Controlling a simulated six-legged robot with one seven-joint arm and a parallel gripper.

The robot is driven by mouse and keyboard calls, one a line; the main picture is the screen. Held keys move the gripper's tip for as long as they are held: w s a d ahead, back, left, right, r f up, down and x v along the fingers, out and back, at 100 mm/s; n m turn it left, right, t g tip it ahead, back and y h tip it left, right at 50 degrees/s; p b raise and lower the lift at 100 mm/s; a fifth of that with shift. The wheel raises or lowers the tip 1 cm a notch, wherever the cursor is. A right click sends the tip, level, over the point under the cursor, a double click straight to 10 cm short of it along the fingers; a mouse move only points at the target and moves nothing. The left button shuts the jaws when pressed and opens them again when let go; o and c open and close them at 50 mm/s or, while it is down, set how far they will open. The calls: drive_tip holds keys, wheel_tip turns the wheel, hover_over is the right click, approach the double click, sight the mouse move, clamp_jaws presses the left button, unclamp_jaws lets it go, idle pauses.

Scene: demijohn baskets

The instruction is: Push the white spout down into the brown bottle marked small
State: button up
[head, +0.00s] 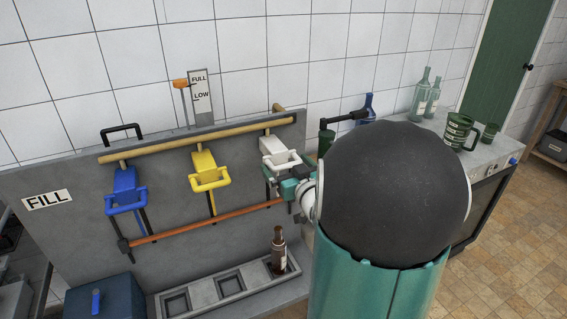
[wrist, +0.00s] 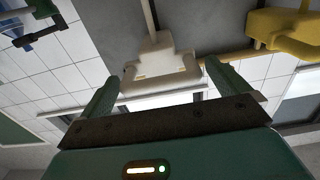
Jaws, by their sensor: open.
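The white spout (head: 279,151), with a looped handle, sits on the wall panel as the rightmost of three spouts. My gripper (head: 283,187) is at its handle, partly hidden by my arm. In the wrist view, the white spout (wrist: 158,70) appears between the two spread fingers of my gripper (wrist: 161,74). The fingers stand on either side of the handle, and I see no grip on it; whether they touch it I cannot tell. The brown bottle (head: 278,254) stands upright in the right compartment of the tray, below the white spout. Its marking is too small to read.
A yellow spout (head: 206,169) and a blue spout (head: 124,190) are to the left. A copper pipe (head: 210,220) runs beneath them. The tray's (head: 208,295) other compartments look empty. A blue box (head: 104,297) is at lower left. Green glassware (head: 459,130) stands on the right counter.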

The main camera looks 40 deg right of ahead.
drive_tip(key=shift+d+r, duration=0.1)
drive_tip(key=shift+w, duration=0.15)
drive_tip(key=c, duration=1.2)
